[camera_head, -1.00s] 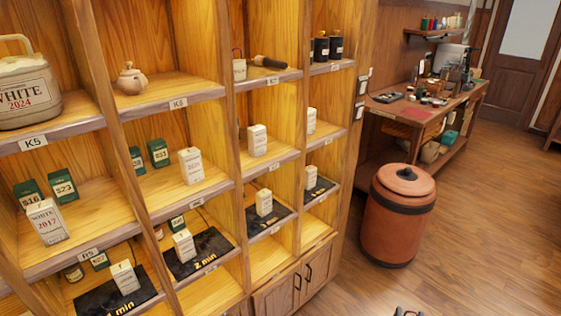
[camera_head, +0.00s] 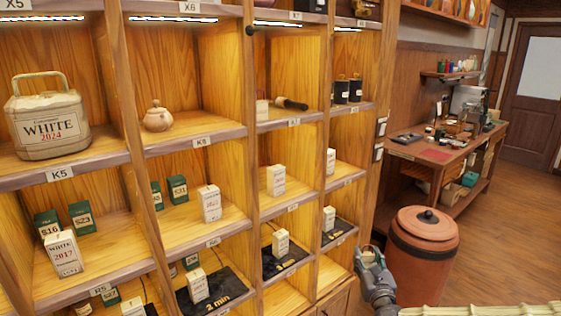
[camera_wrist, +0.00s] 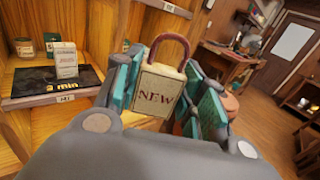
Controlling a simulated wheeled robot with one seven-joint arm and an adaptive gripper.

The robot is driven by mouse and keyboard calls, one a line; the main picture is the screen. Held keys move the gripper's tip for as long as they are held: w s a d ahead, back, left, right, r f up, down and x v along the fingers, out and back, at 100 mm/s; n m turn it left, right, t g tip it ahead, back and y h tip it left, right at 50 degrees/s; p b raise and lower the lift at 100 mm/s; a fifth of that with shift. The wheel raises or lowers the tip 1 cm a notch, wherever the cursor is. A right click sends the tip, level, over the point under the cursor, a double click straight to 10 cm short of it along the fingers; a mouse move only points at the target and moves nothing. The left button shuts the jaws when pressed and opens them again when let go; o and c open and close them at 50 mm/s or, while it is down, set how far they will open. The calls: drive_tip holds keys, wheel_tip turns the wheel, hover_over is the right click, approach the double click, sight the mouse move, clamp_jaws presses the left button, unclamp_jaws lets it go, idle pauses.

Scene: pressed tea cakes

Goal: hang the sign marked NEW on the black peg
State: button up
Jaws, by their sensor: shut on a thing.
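The sign marked NEW (camera_wrist: 157,90) is a cream block with a reddish-brown loop on top. In the wrist view my gripper (camera_wrist: 163,100) is shut on it, with teal finger pads at its two sides. The sign is upright, with its lettering facing the camera and the loop free above the fingers. In the head view my gripper (camera_head: 370,262) is low, in front of the shelf's right end and beside the terracotta bin. A small black knob, perhaps the black peg (camera_head: 249,30), shows high on a shelf divider under the X6 and X7 labels.
The wooden shelf holds white boxes (camera_head: 210,203), green boxes, a teapot (camera_head: 157,116) and a WHITE 2024 container (camera_head: 46,118). A terracotta bin (camera_head: 424,262) stands right of the shelf. A cluttered workbench (camera_head: 440,155) stands behind it. Open floor lies at right.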

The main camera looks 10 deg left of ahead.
drive_tip(key=w+a+r+n+g+y, duration=0.15)
drive_tip(key=a+r, duration=0.25)
drive_tip(key=r, duration=0.5)
drive_tip(key=w+a+r+n+y, duration=0.15)
drive_tip(key=a+r, duration=0.25)
drive_tip(key=r, duration=0.5)
drive_tip(key=w+a+r+y, duration=0.2)
drive_tip(key=w+a+r, duration=0.15)
drive_tip(key=r, duration=0.65)
drive_tip(key=s+a+r+n+g+y+b, duration=0.1)
drive_tip(key=s+a+r, duration=0.2)
drive_tip(key=r, duration=0.5)
drive_tip(key=s+a+r+n+g+y, duration=0.15)
drive_tip(key=a+r, duration=0.25)
drive_tip(key=r, duration=0.4)
drive_tip(key=n+g+y, duration=0.2)
drive_tip(key=g+y, duration=0.1)
approach(250, 46)
drive_tip(key=shift+r+x, duration=0.15)
drive_tip(key=shift+x, duration=1.45)
drive_tip(key=shift+r+x, duration=0.2)
drive_tip(key=shift+x, duration=1.4)
drive_tip(key=shift+w+a+f, duration=0.35)
drive_tip(key=shift+a, duration=0.15)
drive_tip(key=o, duration=1.1)
